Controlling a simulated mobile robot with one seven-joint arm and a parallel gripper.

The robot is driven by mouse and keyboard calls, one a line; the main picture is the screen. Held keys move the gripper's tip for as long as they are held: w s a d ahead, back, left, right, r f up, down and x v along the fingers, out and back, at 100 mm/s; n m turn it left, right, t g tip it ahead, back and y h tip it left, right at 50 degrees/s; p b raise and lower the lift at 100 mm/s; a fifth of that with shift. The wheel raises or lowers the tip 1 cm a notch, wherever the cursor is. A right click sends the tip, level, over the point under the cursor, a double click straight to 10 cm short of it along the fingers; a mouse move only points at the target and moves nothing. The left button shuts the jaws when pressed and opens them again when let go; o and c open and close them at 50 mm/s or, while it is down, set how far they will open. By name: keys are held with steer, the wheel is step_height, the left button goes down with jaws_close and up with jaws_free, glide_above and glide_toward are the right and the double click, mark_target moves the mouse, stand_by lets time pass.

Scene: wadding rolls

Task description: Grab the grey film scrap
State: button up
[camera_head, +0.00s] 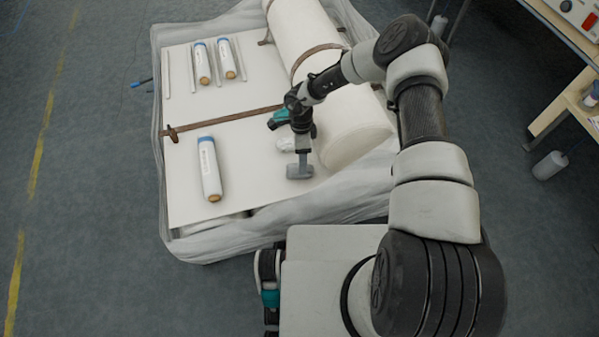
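A small pale, crumpled piece (286,145) lies on the white sheet, just left of my gripper and partly hidden behind it. It looks like the film scrap, though it shows nearly white and I cannot be sure. My gripper (300,171) reaches down over the sheet, left of the large white roll's near end. Its grey end shows as one block from above, so the gap between the fingers is hidden. I cannot tell whether it touches or holds anything.
The large white roll (358,133) lies along the right of the film-wrapped pallet (250,222). Labelled small rolls stand out at near left (209,170) and farther back (202,64). A brown strap (225,118) crosses the sheet. The sheet's middle is clear.

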steer(key=shift+s+a+f+b, duration=0.1)
steer(key=shift+f+b, duration=0.35)
steer(key=shift+f, duration=1.15)
steer(key=shift+a+f+b, duration=0.1)
steer(key=shift+f+b, duration=0.3)
steer(key=shift+f, duration=1.2)
steer(key=c, duration=1.1)
